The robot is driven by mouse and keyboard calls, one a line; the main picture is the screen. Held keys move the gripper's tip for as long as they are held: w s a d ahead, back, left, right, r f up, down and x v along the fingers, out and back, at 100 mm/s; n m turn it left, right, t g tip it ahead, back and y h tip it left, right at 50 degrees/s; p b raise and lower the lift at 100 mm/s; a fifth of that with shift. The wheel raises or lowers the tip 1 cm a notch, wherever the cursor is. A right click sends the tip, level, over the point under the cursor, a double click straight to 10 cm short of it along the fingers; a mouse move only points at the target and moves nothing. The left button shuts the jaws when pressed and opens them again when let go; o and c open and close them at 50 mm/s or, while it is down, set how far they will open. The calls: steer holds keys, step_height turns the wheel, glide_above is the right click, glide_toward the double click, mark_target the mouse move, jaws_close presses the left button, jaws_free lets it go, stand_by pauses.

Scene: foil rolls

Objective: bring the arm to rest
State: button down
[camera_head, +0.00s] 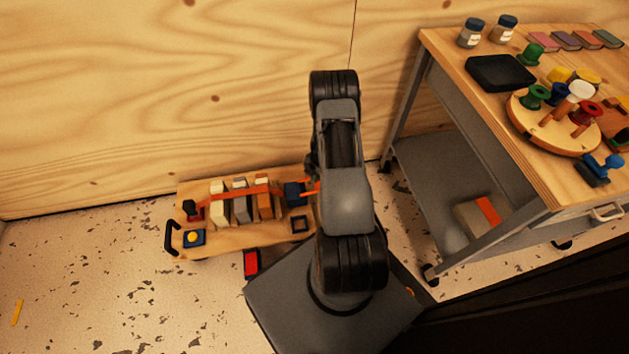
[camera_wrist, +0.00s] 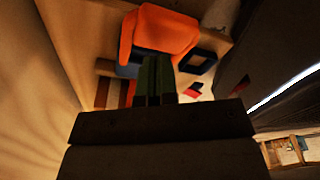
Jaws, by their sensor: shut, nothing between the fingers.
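My arm stands folded upright in the middle of the head view, in front of the plywood wall. My gripper (camera_wrist: 158,64) shows in the wrist view as two dark greenish fingers side by side, closed together with nothing between them. In the head view the arm hides most of the gripper. Beyond the fingertips in the wrist view is an orange thing (camera_wrist: 158,30) with a blue part (camera_wrist: 128,71) under it. I cannot tell how far the fingers are from it.
A low wooden cart (camera_head: 219,240) with blocks and an orange strap (camera_head: 232,193) stands left of my arm. A red block (camera_head: 251,263) lies by my base. A workbench (camera_head: 470,130) with spools on a round board (camera_head: 522,119) stands at right. Floor at left is mostly clear.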

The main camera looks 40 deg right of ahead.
steer(key=shift+r, duration=0.2)
stand_by(0.6)
steer(key=w+a+r+m+t+p, duration=0.1)
steer(key=a+r+m+p, duration=0.4)
steer(key=r, duration=1)
steer(key=w+a+r+h+p, duration=0.1)
steer(key=a+r+p, duration=0.1)
steer(key=r+p, duration=0.95)
steer(key=a+r+m+t+p, duration=0.1)
steer(key=a+r+m+p, duration=0.25)
steer(key=r, duration=1.55)
steer(key=s+a+r+m+p, duration=0.3)
steer(key=s+r+p, duration=0.1)
steer(key=r, duration=0.6)
steer(key=s+a+r+m+t+p, duration=0.1)
steer(key=s+a+r+m+p, duration=0.3)
steer(key=r+p, duration=0.3)
steer(key=s+a+r+m+p, duration=0.3)
steer(key=s+r+p, duration=0.2)
steer(key=r, duration=0.9)
steer(key=shift+s+a+r+t+h+p, duration=0.2)
steer(key=shift+s+a+t+h+p, duration=0.2)
steer(key=shift+s, duration=0.3)
